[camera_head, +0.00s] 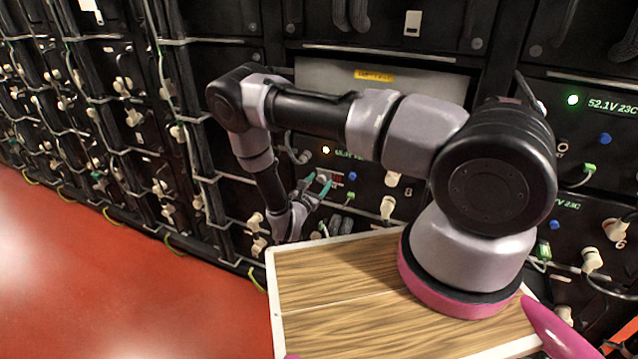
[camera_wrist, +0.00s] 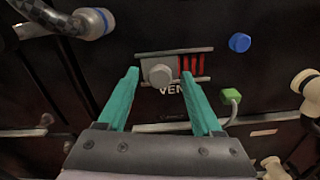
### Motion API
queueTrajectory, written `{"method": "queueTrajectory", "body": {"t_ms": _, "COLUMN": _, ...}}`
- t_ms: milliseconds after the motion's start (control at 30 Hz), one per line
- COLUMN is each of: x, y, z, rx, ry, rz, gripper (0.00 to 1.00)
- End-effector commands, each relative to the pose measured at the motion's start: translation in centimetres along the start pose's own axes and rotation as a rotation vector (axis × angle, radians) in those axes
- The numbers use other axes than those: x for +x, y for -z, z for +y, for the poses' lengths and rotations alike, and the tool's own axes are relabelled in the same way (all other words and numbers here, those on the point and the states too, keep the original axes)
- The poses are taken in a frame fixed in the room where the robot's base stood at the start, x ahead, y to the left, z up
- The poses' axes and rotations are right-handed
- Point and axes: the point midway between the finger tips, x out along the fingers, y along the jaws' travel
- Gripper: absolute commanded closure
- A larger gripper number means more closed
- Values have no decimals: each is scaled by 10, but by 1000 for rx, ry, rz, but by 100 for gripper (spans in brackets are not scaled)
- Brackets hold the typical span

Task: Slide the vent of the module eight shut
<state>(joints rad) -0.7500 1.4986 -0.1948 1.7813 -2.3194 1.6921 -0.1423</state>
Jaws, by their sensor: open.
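The vent (camera_wrist: 191,66) is a slot in a black module front, with a grey knob (camera_wrist: 159,75) at its left end and red stripes exposed to the right of the knob. Part of a "VENT" label shows below it. My gripper (camera_wrist: 158,78) is open, its teal fingers pointing at the panel on either side of the knob in the picture. I cannot tell whether they touch it. In the head view my gripper (camera_head: 319,184) is in front of the same module, and the vent is partly hidden behind the fingers.
A blue button (camera_wrist: 239,42) and a green plug (camera_wrist: 231,95) with a cable are right of the vent. Cream connectors (camera_wrist: 308,86) stick out further right. A braided cable (camera_wrist: 60,20) ends at upper left. Open red floor (camera_head: 120,280) lies to the left.

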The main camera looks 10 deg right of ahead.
Motion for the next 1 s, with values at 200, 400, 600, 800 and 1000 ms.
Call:
{"method": "queueTrajectory", "body": {"t_ms": 200, "x": 0, "y": 0, "z": 0, "rx": 0, "ry": 0, "rz": 0, "gripper": 45}}
{"method": "queueTrajectory", "body": {"t_ms": 400, "x": 0, "y": 0, "z": 0, "rx": 0, "ry": 0, "rz": 0, "gripper": 100}}
{"method": "queueTrajectory", "body": {"t_ms": 600, "x": 0, "y": 0, "z": 0, "rx": 1, "ry": 0, "rz": 0, "gripper": 100}}
{"method": "queueTrajectory", "body": {"t_ms": 800, "x": 0, "y": 0, "z": 0, "rx": 1, "ry": 0, "rz": 0, "gripper": 100}}
{"method": "queueTrajectory", "body": {"t_ms": 1000, "x": -1, "y": 0, "z": 0, "rx": 1, "ry": 0, "rz": 0, "gripper": 100}}
